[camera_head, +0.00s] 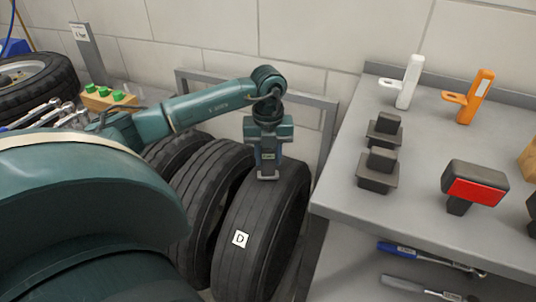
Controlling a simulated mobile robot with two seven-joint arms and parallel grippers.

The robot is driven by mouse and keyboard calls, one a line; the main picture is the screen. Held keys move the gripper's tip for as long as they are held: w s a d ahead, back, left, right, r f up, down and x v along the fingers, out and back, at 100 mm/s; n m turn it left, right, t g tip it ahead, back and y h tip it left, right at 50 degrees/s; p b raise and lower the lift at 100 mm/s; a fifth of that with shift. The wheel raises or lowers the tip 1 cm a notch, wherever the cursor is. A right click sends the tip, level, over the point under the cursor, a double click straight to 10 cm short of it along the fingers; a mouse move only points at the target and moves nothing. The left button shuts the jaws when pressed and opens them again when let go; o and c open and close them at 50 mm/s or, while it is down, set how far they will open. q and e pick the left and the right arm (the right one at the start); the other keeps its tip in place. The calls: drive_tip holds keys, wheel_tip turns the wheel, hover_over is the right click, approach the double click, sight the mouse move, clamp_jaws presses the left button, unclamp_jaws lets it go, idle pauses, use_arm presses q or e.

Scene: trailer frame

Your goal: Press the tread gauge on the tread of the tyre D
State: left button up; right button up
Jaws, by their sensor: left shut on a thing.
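Tyre D (262,232) stands upright, the rightmost of a row of dark tyres, with a white label "D" on its tread. My left gripper (267,174) reaches in from the left and points down at the upper part of this tread. It is shut on a small grey thing, which I take to be the tread gauge (267,178); the fingers hide most of it. Its lower end is at or very close to the tread; I cannot tell whether it touches. My right gripper is not in view.
Other tyres (204,190) stand to the left in a metal frame (328,110). A grey bench (430,122) on the right holds a white tool (408,84), an orange tool (475,98), dark blocks (378,170) and a red-faced block (474,188). Wrenches (50,112) lie at left.

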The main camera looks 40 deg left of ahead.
use_arm(q)
drive_tip(key=shift+f+b, duration=0.4)
drive_tip(key=shift+f, duration=0.2)
idle(0.4)
drive_tip(key=shift+s+f, duration=0.1)
drive_tip(key=shift+f, duration=0.05)
idle(1.6)
wheel_tip(320, 180, up, 6)
drive_tip(key=p, duration=0.5)
drive_tip(key=shift+r, duration=0.2)
